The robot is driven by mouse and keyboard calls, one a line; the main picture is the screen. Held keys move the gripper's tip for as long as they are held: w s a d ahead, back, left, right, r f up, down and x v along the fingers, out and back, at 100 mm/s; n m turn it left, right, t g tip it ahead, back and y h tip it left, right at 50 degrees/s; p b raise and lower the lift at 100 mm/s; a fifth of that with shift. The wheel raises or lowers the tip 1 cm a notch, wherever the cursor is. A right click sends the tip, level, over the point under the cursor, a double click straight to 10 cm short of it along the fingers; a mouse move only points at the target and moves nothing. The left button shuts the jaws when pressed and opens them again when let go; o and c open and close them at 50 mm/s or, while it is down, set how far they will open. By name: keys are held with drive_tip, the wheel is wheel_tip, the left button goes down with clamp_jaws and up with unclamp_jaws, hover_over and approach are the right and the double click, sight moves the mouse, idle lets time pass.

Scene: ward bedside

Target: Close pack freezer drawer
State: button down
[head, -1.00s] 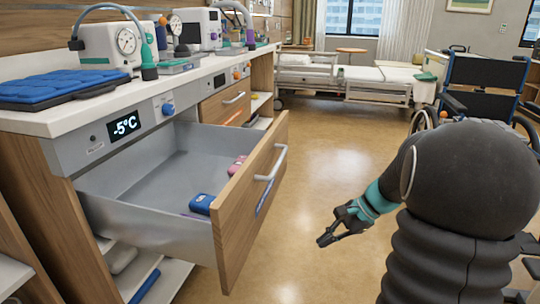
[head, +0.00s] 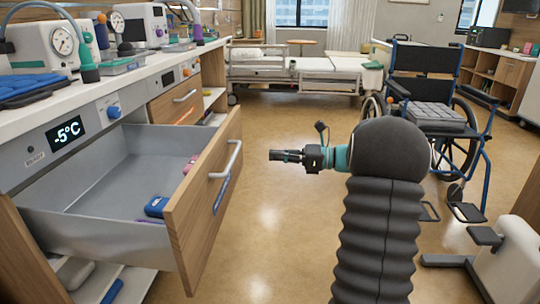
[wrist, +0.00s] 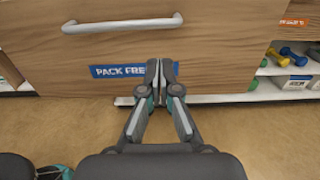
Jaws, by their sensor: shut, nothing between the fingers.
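The pack freezer drawer (head: 190,215) is pulled far out of the counter at the left, with its wooden front facing my arm. Its pale bar handle (head: 229,160) is on the upper part of that front. In the wrist view the handle (wrist: 122,23) is at the upper left, above a blue label (wrist: 118,71) reading "PACK FRE", partly hidden by my fingers. My gripper (head: 273,156) is shut and empty, right of the drawer front and apart from it in the head view. In the wrist view its fingertips (wrist: 162,64) point at the front, below and right of the handle.
A blue pack (head: 155,206) and a pink pack (head: 190,163) lie in the drawer. The freezer panel (head: 66,133) shows -5°C. A second drawer (head: 176,103) beyond is shut. A wheelchair (head: 430,120) stands at the right. The floor (head: 262,215) by the drawer is clear.

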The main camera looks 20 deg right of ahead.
sight(226, 152)
drive_tip(key=x, duration=1.2)
drive_tip(key=shift+b, duration=0.3)
